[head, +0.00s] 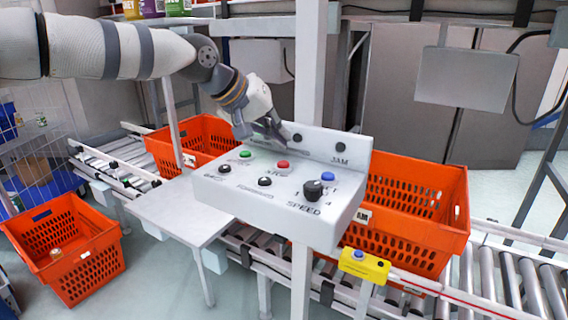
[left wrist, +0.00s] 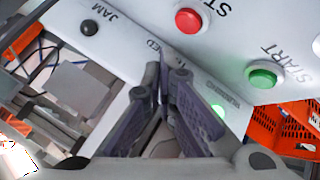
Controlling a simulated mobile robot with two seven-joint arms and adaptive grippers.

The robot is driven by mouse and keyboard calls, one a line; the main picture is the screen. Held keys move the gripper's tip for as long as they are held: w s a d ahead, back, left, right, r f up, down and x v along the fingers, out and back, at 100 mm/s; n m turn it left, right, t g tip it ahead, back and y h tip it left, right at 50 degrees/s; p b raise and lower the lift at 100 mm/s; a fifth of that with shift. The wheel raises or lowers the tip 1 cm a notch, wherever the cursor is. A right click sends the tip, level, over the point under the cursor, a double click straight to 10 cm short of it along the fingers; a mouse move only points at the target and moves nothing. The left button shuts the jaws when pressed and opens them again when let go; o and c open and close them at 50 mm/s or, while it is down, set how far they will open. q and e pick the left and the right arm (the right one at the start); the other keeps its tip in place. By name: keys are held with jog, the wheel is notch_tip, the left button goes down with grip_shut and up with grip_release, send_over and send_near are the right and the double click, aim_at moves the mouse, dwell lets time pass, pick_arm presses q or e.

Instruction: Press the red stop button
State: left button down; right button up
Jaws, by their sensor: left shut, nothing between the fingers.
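The red stop button (head: 283,165) sits on the sloped top of a white control box (head: 330,232), between a green button (head: 245,154) and a blue button (head: 327,176). In the left wrist view the red button (left wrist: 188,20) is at the top, with the green start button (left wrist: 262,74) to its right. My left gripper (head: 276,134) is shut and empty, just above and behind the red button in the head view. Its fingers (left wrist: 165,82) point toward the panel and appear apart from the button. My right gripper is not in view.
A black speed knob (head: 313,190) and two black buttons are on the box front. A raised back plate (head: 331,145) carries dark lamps; a green light (left wrist: 218,110) glows in the wrist view. A post rises behind. Orange totes (head: 415,225) stand on the roller conveyor.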

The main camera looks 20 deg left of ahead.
aim_at(295, 161)
pick_arm(q)
jog(key=shift+f, duration=0.9)
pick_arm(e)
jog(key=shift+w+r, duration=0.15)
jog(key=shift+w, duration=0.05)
pick_arm(q)
jog(key=shift+f, duration=0.1)
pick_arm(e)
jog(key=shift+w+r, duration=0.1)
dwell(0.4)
pick_arm(q)
jog(key=shift+f, duration=0.3)
jog(key=shift+f, duration=0.55)
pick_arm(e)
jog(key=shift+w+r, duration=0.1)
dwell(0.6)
pick_arm(q)
jog(key=shift+r+p, duration=0.4)
jog(key=shift+r, duration=0.55)
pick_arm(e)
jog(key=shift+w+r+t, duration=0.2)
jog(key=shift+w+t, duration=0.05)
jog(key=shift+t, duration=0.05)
pick_arm(q)
jog(key=shift+r, duration=0.1)
